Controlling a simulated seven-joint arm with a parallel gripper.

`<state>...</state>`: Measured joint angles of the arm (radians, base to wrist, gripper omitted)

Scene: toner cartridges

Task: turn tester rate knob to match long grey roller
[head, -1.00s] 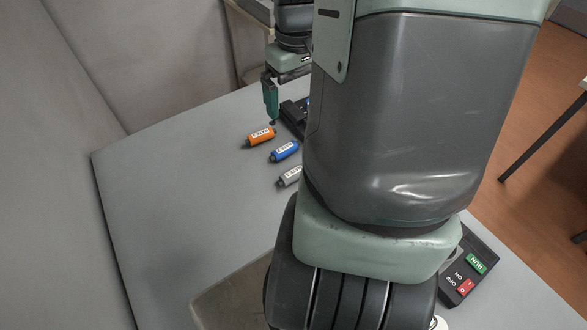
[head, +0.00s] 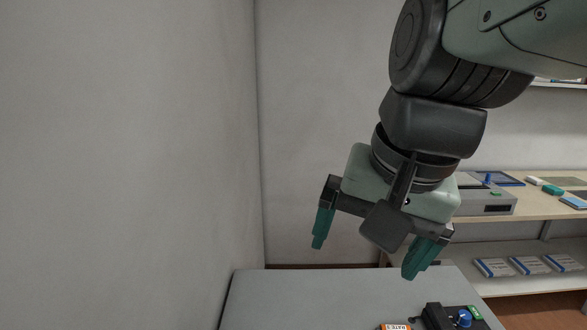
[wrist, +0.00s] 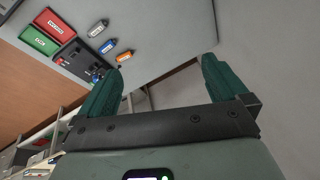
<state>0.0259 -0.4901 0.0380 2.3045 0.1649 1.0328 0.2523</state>
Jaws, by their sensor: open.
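My gripper (head: 366,256) is open and empty, raised above the table; its two green fingers also show in the wrist view (wrist: 160,82). The black tester (head: 434,314) stands at the lower right of the head view with a blue knob (head: 463,318) on top. In the wrist view the black tester (wrist: 72,50) is small, and its knob setting is too small to read. A grey labelled cylinder (wrist: 97,28) lies on the table beside a blue one (wrist: 108,46) and an orange one (wrist: 125,57). I cannot tell which thing is the long grey roller.
The orange cylinder (head: 395,326) shows at the head view's bottom edge. Green (wrist: 40,40) and red (wrist: 55,22) bins stand beside the tester. A side shelf (head: 540,208) with a grey machine (head: 487,203) is at right. The table's (head: 300,300) left part is clear.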

